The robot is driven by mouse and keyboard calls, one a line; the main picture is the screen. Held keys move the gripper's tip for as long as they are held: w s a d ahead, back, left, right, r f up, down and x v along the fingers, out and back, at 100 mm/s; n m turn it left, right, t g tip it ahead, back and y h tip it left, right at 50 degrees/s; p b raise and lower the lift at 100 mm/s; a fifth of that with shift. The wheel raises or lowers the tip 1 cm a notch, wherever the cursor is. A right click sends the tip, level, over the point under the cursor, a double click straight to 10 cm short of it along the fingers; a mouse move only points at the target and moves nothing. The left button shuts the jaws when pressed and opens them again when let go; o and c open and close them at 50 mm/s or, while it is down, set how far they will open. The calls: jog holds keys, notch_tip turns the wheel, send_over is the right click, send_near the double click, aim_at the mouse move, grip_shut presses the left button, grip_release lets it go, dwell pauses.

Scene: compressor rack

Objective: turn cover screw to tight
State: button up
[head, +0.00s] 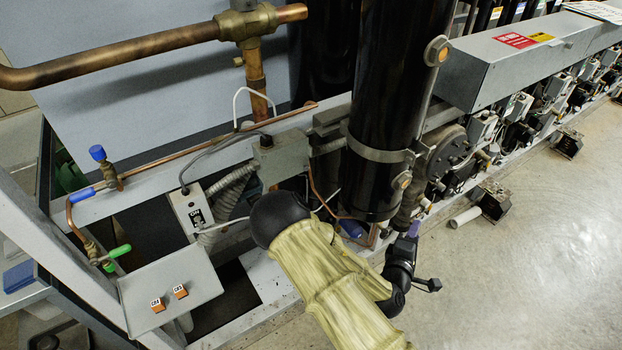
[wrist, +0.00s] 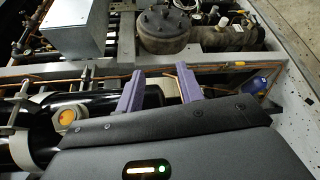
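I cannot pick out the cover screw with certainty in either view. A long grey cover box (head: 520,55) runs along the rack at the upper right in the head view; a grey box (wrist: 82,28) shows at the upper left in the wrist view. My gripper (wrist: 160,88) has two purple fingers, spread apart with nothing visible between them. They point over the rack, near a thin copper pipe and a black cylinder. In the head view my gripper (head: 414,230) is mostly hidden behind my wrist, beside the lower rack; only a bit of purple shows.
A tall black cylinder (head: 400,90) stands close behind my arm. A round bolted compressor head (wrist: 167,28) lies beyond the fingers. Copper pipes, a small grey junction box (head: 282,158) and a blue-capped valve (head: 98,154) are on the left. Concrete floor (head: 540,240) is open at right.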

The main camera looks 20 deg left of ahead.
jog(key=a+n+t+y, duration=0.1)
jog(key=a+n+y, duration=0.1)
jog(key=n, duration=0.1)
jog(key=s+a+r+n+t+y, duration=0.1)
jog(key=a+n+y, duration=0.1)
jog(key=a+n, duration=0.1)
jog(key=a+r+n+t+y, duration=0.1)
jog(key=a+n+y, duration=0.1)
jog(key=n+y, duration=0.1)
jog(key=shift+s+a+r+n+t+b, duration=0.2)
jog(key=shift+a+n+t+b, duration=0.1)
jog(key=shift+n+t+b, duration=0.1)
jog(key=s+a+n+g+y, duration=0.4)
jog(key=s+a+n+y, duration=0.2)
jog(key=a+n+y, duration=0.4)
jog(key=n+y, duration=0.2)
jog(key=n, duration=0.2)
jog(key=shift+s+r+y+b, duration=0.3)
jog(key=shift+r, duration=0.1)
jog(key=shift+w, duration=0.1)
jog(key=p, duration=0.3)
send_near(307, 169)
jog(key=x, duration=0.7)
jog(key=shift+w+a+r, duration=0.1)
jog(key=shift+w+a, duration=0.1)
jog(key=shift+w, duration=0.1)
jog(key=shift+c, duration=0.3)
grip_shut()
